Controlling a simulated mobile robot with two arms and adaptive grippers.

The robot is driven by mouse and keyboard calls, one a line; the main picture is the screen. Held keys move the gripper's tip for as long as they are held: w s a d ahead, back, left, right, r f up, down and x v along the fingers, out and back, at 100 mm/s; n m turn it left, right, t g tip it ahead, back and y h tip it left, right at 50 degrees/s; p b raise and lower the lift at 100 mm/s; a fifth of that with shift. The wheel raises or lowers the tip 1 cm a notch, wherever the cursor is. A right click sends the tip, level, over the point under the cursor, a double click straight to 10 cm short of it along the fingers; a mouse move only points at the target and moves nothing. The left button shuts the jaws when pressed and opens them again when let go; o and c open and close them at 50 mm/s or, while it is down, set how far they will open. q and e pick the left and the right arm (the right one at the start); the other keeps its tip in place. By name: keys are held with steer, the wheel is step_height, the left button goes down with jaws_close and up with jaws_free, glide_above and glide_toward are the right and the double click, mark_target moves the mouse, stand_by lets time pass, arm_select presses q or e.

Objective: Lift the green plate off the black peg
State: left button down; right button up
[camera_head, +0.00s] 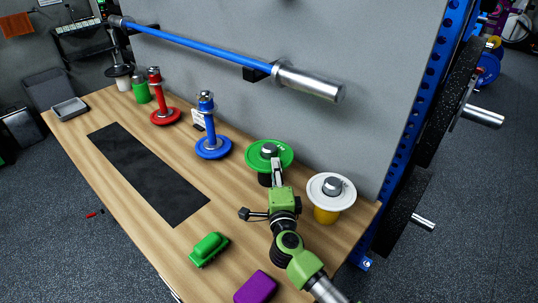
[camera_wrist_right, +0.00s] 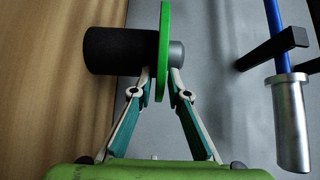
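The green plate (camera_head: 284,152) lies flat around the top of a peg with a black body (camera_head: 264,180) and a silver tip (camera_head: 269,149). In the right wrist view, the plate (camera_wrist_right: 163,40) shows edge-on, with the black peg body (camera_wrist_right: 112,50) on its left and the silver tip (camera_wrist_right: 177,54) on its right. My right gripper (camera_head: 275,163) is at the plate's near rim. In the wrist view, its fingertips (camera_wrist_right: 160,76) straddle the rim, one on each face; whether both touch is not clear. My left gripper is not in view.
A white plate (camera_head: 318,188) on a yellow peg (camera_head: 326,215) stands close to the right. Blue (camera_head: 212,150) and red (camera_head: 165,117) stands are to the left. A blue bar (camera_head: 215,47) hangs on the wall behind.

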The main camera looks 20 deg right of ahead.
jaws_close()
steer(key=shift+w+r, duration=0.1)
steer(key=shift+r, duration=0.1)
steer(key=shift+r, duration=0.1)
steer(key=shift+r, duration=0.5)
step_height(320, 180, up, 2)
steer(key=shift+r+p, duration=0.1)
steer(key=shift+p, duration=0.35)
steer(key=s+a+r+p, duration=0.1)
steer(key=s+r, duration=0.3)
steer(key=s, duration=0.3)
steer(key=s+a+r, duration=0.2)
steer(key=s+r, duration=0.3)
steer(key=s, duration=0.1)
steer(key=shift+s+r+p, duration=0.3)
steer(key=shift+s+p, duration=0.05)
steer(key=shift+s, duration=0.05)
